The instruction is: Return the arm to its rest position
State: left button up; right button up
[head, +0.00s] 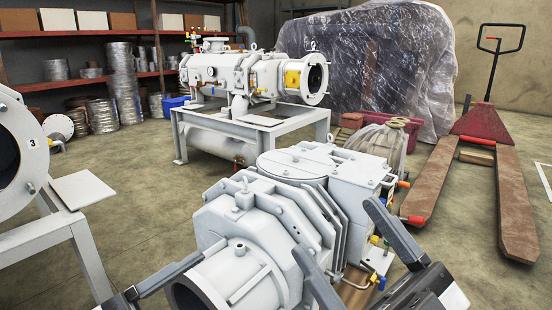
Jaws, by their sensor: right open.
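My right gripper (336,230) comes in from the lower right. Its two dark fingers are spread wide and nothing is held between them. They show in front of the right side of a grey-white vacuum pump (250,210); I cannot tell whether they touch it. My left gripper (165,278) shows only partly at the bottom left. A dark finger points toward the pump's round front opening. The rest of it is cut off by the frame edge, so its opening is not clear.
Another pump (245,75) stands on a white frame (250,128) behind. A machine with a round flange (15,155) is at the left edge. A red pallet jack (484,135) stands at the right. Shelves (92,45) line the back left. Open floor (130,175) lies between.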

pick_arm(q)
jog(key=w+a+r+n+t+y+p, duration=0.1)
jog(key=w+r+n+t+y+p, duration=0.2)
jog(key=r+n+y+p, duration=0.5)
jog(key=w+a+r+n+t+y+p, duration=0.1)
jog(key=w+r+n+t+p, duration=0.3)
jog(key=p, duration=0.7)
pick_arm(e)
jog(key=w+d+r+m+g+h, duration=0.1)
jog(key=w+d+r+m+h, duration=0.2)
jog(key=w+m+h, duration=0.45)
pick_arm(q)
jog(key=s+a+f+n+g+y+p, duration=0.4)
jog(key=s+g+p, duration=0.4)
jog(key=p, duration=1)
jog(key=shift+s+f+g+y+p, duration=0.4)
jog(key=shift+f+y, duration=0.2)
jog(key=shift+f, duration=0.35)
pick_arm(e)
jog(key=s+d+f+m+g+h, duration=0.1)
jog(key=s+f+g+h, duration=0.1)
jog(key=s, duration=0.3)
jog(key=s+d+f+m+g+h, duration=0.1)
jog(key=s+d+f+g+h, duration=0.1)
jog(key=s+g+h, duration=0.2)
jog(key=shift+s+d+g, duration=0.3)
jog(key=shift+s+g, duration=0.3)
jog(key=shift+s, duration=0.15)
pick_arm(q)
jog(key=shift+a, duration=0.1)
